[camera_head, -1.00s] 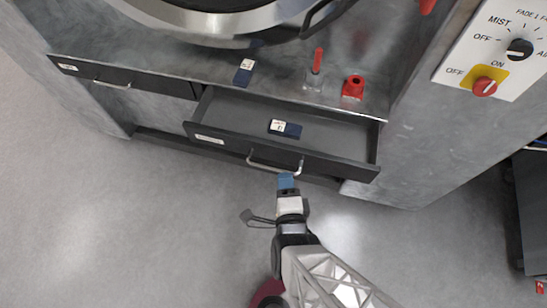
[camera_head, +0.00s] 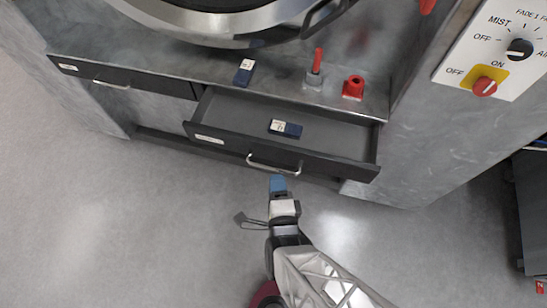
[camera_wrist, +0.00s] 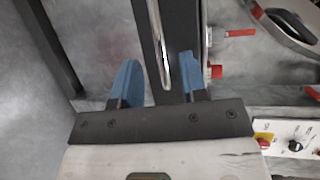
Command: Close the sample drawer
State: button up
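The sample drawer (camera_head: 220,141) is pulled out of the grey cabinet, with its dark front and silver handle (camera_head: 274,169) facing me. A dark blue and white sample piece (camera_head: 286,129) lies inside it. My gripper (camera_head: 278,182) is just in front of the handle, slightly below it in the head view. In the wrist view, the blue fingers of my gripper (camera_wrist: 160,60) are apart and empty, with the handle (camera_wrist: 161,50) showing between them. The fingertips look apart from the handle, but the exact gap is hard to tell.
A second drawer (camera_head: 130,80) at left is shut. On the cabinet top are a similar blue and white piece (camera_head: 244,73), a red-handled peg (camera_head: 317,65) and a red fitting (camera_head: 353,88). A control panel (camera_head: 497,45) is at right. The floor in front is clear.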

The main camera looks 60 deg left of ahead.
aim_at(274, 168)
jog(key=shift+x, duration=3.2)
grip_shut()
